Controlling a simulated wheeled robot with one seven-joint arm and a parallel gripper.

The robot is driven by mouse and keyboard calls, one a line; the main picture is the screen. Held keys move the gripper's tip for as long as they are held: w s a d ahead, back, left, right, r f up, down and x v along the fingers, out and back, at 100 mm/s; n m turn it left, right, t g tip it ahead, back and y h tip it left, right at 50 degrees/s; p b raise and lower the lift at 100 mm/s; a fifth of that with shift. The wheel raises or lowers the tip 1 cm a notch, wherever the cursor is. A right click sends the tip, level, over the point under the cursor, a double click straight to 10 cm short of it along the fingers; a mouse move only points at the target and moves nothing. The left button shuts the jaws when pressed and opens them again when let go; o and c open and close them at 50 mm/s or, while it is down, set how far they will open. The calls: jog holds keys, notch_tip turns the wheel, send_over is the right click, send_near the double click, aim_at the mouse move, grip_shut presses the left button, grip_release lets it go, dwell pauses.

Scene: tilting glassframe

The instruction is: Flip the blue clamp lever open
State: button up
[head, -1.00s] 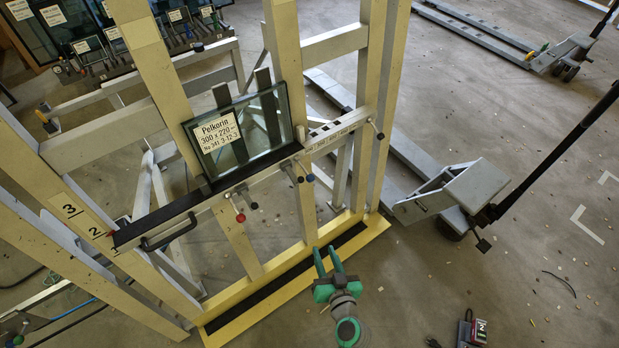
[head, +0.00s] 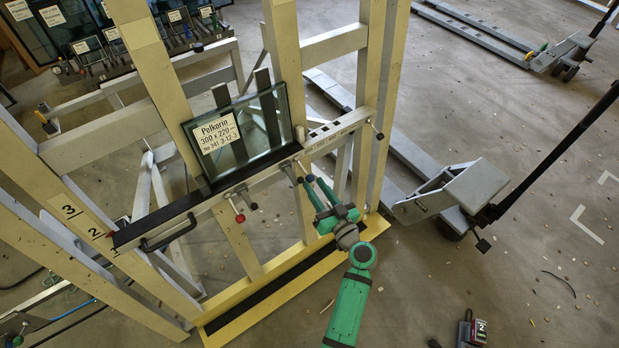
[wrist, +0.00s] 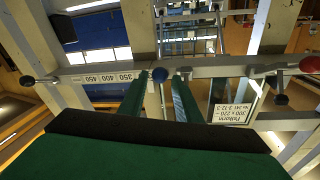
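The blue clamp lever's ball knob (wrist: 158,74) sits below the front rail of the tilting frame; it also shows in the head view (head: 310,179), partly beside my finger. My gripper (head: 318,182) is open at the rail. In the wrist view my gripper's (wrist: 160,78) two green fingers stand either side of the blue knob, with a visible gap on each side. The lever's shaft is mostly hidden. The glass pane (head: 266,122) with its white label stands upright on the rail behind the clamps.
A red-knobbed lever (head: 240,218) and a black-knobbed lever (head: 253,206) hang left of the blue one; the red one also shows in the wrist view (wrist: 309,64). A numbered scale (head: 335,130) runs along the rail. A pallet jack (head: 470,190) stands at right.

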aim_at(309, 179)
jog(key=shift+x, duration=2.25)
grip_shut()
jog(key=shift+w+a+f, duration=0.1)
jog(key=shift+a+f, duration=0.1)
jog(key=shift+f, duration=0.35)
grip_release()
jog(key=shift+d, duration=0.1)
